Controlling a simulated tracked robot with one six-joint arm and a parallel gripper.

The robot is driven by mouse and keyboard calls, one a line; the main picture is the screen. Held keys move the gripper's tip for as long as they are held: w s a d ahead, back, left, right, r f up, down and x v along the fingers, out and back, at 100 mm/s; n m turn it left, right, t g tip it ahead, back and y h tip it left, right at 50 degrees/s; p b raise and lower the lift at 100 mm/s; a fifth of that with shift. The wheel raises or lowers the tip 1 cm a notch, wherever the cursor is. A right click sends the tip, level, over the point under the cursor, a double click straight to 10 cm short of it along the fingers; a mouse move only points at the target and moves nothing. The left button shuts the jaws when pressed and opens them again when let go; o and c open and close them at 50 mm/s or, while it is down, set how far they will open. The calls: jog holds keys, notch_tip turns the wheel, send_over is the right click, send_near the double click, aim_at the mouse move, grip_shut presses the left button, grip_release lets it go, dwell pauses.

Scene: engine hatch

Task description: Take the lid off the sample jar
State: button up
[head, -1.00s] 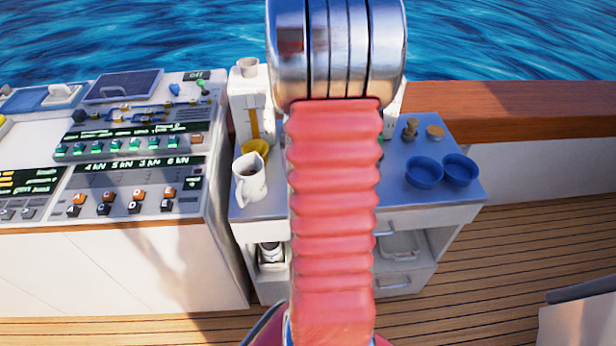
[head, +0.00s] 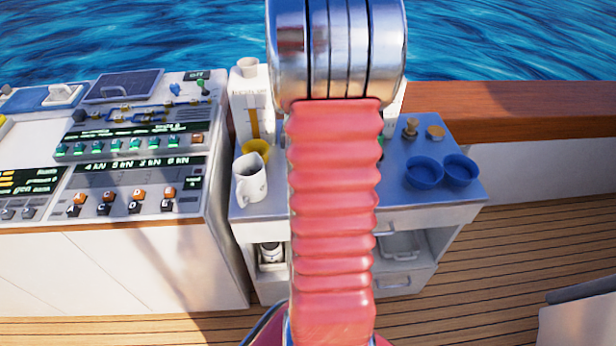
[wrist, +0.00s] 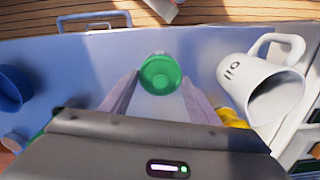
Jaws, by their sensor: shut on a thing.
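The sample jar's round green lid (wrist: 160,75) shows from above in the wrist view, over the blue worktop. My gripper (wrist: 161,82) has one finger on each side of it and is shut on it. A paler rim shows at the lid's edge. The jar body under the lid is mostly hidden, so I cannot tell whether the lid still sits on it. In the head view my arm hides the jar, the lid and my gripper.
A white mug (head: 250,180) stands left of my arm, near a yellow item (head: 256,147). Two blue bowls (head: 424,172) and small brass-coloured items (head: 434,132) stand to the right. A control console (head: 130,150) is farther left. The worktop's front edge (wrist: 60,40) is clear.

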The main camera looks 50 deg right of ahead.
jog(key=shift+c, duration=0.8)
jog(key=shift+r, duration=0.15)
notch_tip(320, 180, up, 10)
dwell(0.4)
